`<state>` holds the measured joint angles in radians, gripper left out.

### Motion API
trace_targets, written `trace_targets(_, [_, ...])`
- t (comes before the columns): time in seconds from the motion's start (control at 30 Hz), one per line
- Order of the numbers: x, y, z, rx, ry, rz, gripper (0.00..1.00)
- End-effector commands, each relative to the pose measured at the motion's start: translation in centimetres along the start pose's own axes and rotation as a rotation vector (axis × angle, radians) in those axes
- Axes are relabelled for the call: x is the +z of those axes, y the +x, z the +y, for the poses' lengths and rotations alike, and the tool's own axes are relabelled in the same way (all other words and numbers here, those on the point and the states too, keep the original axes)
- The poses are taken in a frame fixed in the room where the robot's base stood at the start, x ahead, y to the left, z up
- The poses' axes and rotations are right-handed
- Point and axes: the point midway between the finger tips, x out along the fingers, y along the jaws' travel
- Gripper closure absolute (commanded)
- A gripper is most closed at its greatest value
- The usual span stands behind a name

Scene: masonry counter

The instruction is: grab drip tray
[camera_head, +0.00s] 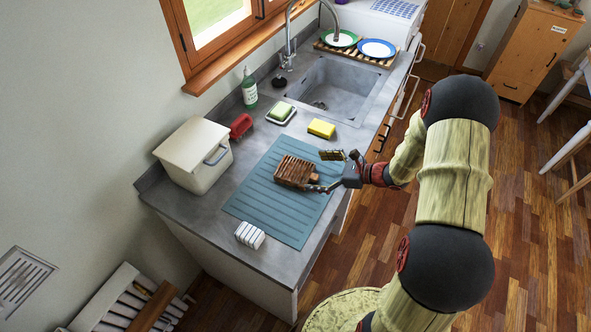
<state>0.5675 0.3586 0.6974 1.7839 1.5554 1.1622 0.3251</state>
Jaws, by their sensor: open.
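A small brown slatted piece, which looks like the drip tray (293,171), lies on a ribbed teal mat (262,205) on the grey counter. My gripper (317,171) reaches in from the right, open. Its two fingers are spread, one toward the sink and one toward the front. The fingertips are at the right end of the brown piece, and the lower one overlaps its edge in the picture. I cannot tell whether they touch it.
A white-and-grey striped block (249,234) stands near the mat's front left. The sink (338,90) is beyond.

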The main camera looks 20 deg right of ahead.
Motion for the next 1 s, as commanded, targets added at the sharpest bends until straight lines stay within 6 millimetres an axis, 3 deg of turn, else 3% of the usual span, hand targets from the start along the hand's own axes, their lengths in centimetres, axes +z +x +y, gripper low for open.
trace_targets(0.6, [0.1, 7.2, 0.3, 0.001, 0.003, 0.000, 0.00])
trace_targets(0.9, [0.2, 7.6, 0.2, -0.002, 0.003, -0.001, 0.00])
trace_targets(1.0, [0.2, 7.6, 0.2, -0.002, 0.003, -0.001, 0.05])
